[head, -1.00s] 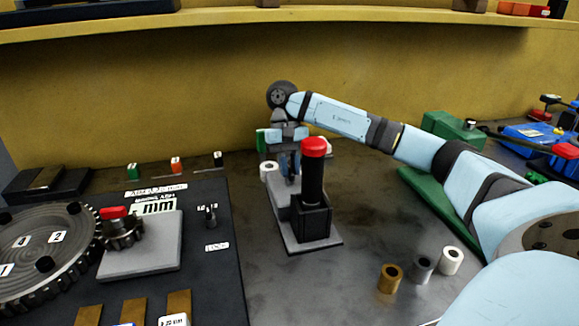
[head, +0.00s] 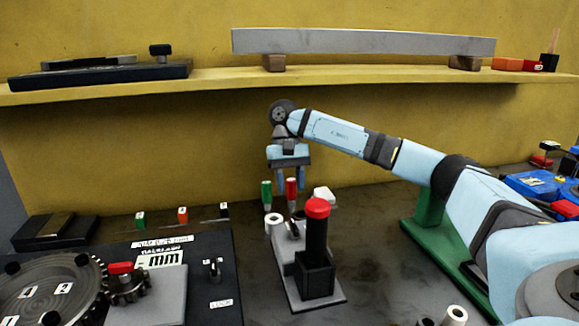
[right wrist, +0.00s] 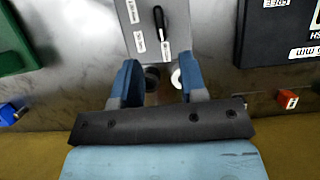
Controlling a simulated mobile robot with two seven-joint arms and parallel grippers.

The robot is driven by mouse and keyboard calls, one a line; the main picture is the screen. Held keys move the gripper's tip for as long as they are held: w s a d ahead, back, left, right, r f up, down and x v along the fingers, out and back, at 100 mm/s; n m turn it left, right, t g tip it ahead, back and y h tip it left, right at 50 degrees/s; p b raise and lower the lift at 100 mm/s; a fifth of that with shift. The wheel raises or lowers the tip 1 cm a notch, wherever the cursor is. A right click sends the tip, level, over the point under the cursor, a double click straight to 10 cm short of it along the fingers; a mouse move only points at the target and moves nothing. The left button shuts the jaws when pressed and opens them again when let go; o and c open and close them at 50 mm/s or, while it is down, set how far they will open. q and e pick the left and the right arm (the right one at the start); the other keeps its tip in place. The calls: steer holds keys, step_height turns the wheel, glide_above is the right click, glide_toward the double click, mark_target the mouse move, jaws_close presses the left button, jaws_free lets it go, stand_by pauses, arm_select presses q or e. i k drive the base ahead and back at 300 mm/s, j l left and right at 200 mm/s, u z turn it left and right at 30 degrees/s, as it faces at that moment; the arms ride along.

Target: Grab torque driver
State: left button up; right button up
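I cannot tell for sure which item is the torque driver. A dark upright post with a red cap (head: 318,235) stands in a square black holder on a grey stand (head: 318,300). Behind it are a green-handled tool (head: 266,194) and a red-handled tool (head: 291,188), both upright. My right gripper (head: 290,184) points down over the back of the stand, by the red handle. In the right wrist view my right gripper (right wrist: 160,82) is open, with a wide gap between the blue fingers. A black lever (right wrist: 158,22) shows on a grey plate beyond them. My left gripper is out of view.
A black board (head: 222,290) with gears lies at the left. A white ring (head: 273,222) is beside the stand. A green block (head: 428,222) and blue items (head: 540,186) are at the right. A shelf (head: 210,82) crosses the back wall. Bare table lies right of the stand.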

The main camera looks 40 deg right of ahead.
mark_target(317, 210)
steer(key=k, duration=1.5)
